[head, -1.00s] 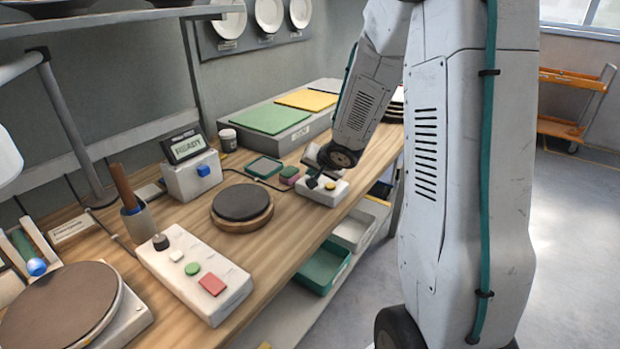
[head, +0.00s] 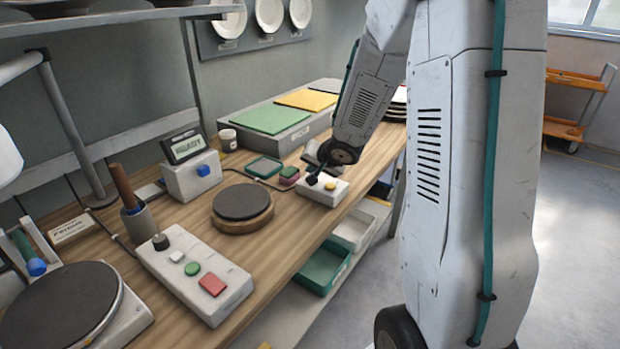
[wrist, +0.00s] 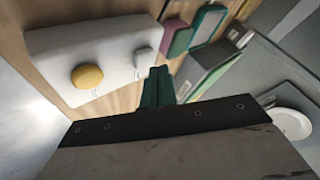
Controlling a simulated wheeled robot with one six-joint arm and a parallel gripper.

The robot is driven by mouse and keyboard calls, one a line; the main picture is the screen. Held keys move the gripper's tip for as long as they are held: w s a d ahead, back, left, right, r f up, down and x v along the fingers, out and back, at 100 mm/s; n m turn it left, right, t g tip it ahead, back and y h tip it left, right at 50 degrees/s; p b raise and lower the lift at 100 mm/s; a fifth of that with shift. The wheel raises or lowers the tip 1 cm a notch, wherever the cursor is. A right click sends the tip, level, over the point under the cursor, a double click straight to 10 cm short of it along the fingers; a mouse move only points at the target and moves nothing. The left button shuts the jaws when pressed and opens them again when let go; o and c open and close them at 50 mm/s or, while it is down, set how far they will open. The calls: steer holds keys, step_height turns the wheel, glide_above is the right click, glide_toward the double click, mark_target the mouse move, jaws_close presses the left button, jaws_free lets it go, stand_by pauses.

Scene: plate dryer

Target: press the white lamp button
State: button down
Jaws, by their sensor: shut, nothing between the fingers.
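A small white box (head: 322,191) sits near the front edge of the wooden bench, with a yellow button (head: 330,185) on top. The wrist view shows the same box (wrist: 110,45), the yellow button (wrist: 87,76) and a small white button (wrist: 142,62). My gripper (wrist: 158,72) is shut and empty. Its teal fingertips are just right of the white button in the wrist view. I cannot tell whether they touch it. In the head view my gripper (head: 313,178) is a small dark shape over the box's left end; the white button cannot be made out there.
A larger white control panel (head: 232,300) holds a black knob, white, green and red buttons. A round dark-topped stand (head: 243,204) is left of the small box. A pink-and-green block (head: 289,175) and green tray (head: 264,167) lie behind it.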

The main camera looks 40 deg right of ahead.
steer(key=shift+r, duration=3)
